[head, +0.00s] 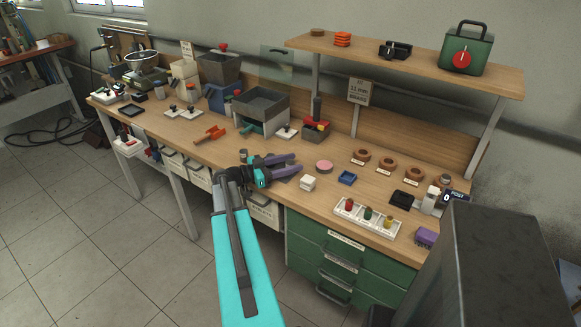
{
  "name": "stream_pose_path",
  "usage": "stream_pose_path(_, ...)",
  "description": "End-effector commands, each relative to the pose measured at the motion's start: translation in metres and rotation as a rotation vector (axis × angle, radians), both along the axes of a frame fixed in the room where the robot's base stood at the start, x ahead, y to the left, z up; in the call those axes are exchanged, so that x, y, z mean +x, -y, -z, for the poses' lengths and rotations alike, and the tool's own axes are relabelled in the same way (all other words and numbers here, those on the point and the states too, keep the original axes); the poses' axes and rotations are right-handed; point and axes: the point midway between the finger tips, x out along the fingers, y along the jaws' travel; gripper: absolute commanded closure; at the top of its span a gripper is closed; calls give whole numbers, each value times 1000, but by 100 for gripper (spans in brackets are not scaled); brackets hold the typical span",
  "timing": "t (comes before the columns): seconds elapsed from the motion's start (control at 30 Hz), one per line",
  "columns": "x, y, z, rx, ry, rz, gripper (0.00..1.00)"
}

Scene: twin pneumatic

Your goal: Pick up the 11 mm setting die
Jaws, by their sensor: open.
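I cannot tell by sight which item is the 11 mm setting die; the small labels are unreadable here. Candidates are the small knobbed pieces in red (349,205), green (368,213) and yellow (387,222), standing in a white rack (360,229) at the front right of the bench. Small metal pieces on pale plates (172,111) also stand at the back left. My gripper (298,164) is open and empty over the middle of the bench, its purple fingers pointing right. It is left of the rack and apart from it. The bench directly beneath it is partly hidden.
Several brown rings (387,164) sit behind the rack. The raised shelf (400,62) overhangs the back.

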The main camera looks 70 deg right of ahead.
Motion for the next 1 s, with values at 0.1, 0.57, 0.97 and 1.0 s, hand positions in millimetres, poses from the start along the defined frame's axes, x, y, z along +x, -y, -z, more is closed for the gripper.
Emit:
stream_pose_path(0.1, 0, 0, 0, 0, 0, 0, 64)
stream_pose_path(0.57, 1, 0, -1, -1, -1, 0, 100)
stream_pose_path(0.97, 1, -1, -13, -1, 0, -1, 100)
stream_pose_path(1.0, 1, -1, -16, -3, 1, -1, 100)
